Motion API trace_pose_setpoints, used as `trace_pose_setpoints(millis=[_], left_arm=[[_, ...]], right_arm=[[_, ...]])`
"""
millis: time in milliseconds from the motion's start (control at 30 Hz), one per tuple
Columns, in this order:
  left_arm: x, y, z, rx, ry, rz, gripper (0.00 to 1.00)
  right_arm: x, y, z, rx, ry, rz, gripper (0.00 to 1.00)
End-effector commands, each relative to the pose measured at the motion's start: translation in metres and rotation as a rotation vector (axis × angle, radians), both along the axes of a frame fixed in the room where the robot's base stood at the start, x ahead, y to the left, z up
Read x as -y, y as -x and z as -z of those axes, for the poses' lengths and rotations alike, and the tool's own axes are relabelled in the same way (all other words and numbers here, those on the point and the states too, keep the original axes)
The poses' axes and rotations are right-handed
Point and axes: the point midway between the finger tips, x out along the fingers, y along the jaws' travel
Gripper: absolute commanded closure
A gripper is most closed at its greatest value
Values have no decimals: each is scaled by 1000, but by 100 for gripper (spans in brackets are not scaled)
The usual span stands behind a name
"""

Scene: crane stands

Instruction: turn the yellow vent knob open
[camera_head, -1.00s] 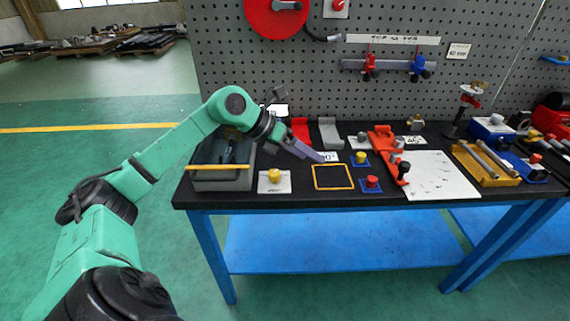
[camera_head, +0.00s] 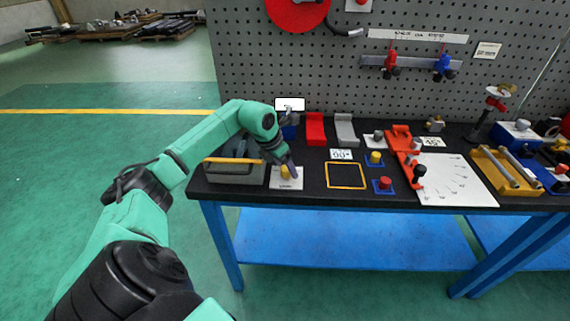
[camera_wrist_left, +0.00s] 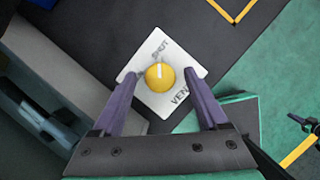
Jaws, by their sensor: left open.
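The yellow vent knob (camera_wrist_left: 159,77) sits on a white plate (camera_wrist_left: 158,101) on the black bench top. A white line on the knob points toward the "SHUT" side. My left gripper (camera_wrist_left: 166,75) is open, with one purple finger on each side of the knob and visible gaps to it. In the head view the gripper (camera_head: 288,168) points down over the plate (camera_head: 286,184), and the knob (camera_head: 286,172) is partly hidden by it. My right gripper is not in view.
A grey toolbox (camera_head: 234,177) stands close left of the plate. A yellow-outlined square (camera_head: 346,175) lies to its right, with a second yellow knob (camera_head: 375,157) and a red knob (camera_head: 384,183) beyond it. The pegboard (camera_head: 330,85) rises behind.

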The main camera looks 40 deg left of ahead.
Motion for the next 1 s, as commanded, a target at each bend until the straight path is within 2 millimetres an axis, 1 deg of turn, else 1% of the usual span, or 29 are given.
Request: trace_pose_setpoints(millis=[200, 267, 300, 367, 400, 767, 1000], left_arm=[[0, 0, 1, 1, 0, 1, 24], [0, 0, 1, 1, 0, 1, 46], [0, 0, 1, 1, 0, 1, 62], [0, 0, 1, 1, 0, 0, 85], [0, 0, 1, 1, 0, 1, 100], [0, 0, 0, 2, -1, -36, 100], [1, 0, -1, 2, -2, -160, 100]], right_arm=[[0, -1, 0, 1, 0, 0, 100], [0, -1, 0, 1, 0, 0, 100], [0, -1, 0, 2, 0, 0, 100], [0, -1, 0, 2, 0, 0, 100], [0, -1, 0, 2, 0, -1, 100], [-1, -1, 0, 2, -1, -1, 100], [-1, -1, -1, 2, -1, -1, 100]])
